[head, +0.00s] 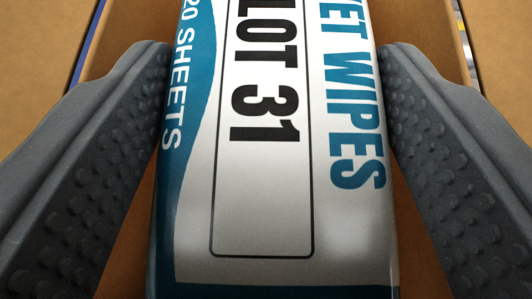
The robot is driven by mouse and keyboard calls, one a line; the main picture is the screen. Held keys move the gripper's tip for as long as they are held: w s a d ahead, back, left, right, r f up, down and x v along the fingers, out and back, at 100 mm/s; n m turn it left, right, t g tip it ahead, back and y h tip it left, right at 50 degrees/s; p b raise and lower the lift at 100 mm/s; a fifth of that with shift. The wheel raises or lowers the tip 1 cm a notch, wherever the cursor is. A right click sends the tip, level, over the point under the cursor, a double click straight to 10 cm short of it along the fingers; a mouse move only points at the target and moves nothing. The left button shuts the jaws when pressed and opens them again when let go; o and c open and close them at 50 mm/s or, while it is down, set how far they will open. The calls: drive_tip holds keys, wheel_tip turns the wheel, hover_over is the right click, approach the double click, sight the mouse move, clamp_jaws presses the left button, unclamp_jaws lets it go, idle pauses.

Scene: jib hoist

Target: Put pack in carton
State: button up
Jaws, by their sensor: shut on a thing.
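The pack (275,190) is a white and teal wet wipes pack with "LOT 31" and "WET WIPES" printed on its face. It fills the middle of the head view and runs off the top edge. My gripper (272,75) is shut on it, with one dark studded finger against each long side. The brown cardboard carton (125,22) shows behind and around the pack, with walls on both sides. The pack hides most of the carton's inside. I cannot tell how far the pack is above the carton floor.
Cardboard flaps spread out at the left (38,45) and right (503,35) of the carton. Narrow strips of blue and other colours show between the flaps and the walls. A little room shows between the pack and the carton walls on each side.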

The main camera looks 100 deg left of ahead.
sight(269, 157)
drive_tip(key=shift+f+b, duration=0.45)
drive_tip(key=shift+f, duration=1.55)
drive_tip(key=shift+f, duration=0.6)
drive_tip(key=o, duration=1)
drive_tip(key=shift+r, duration=0.55)
drive_tip(key=p+v, duration=0.2)
drive_tip(key=v, duration=1)
drive_tip(key=shift+r, duration=0.1)
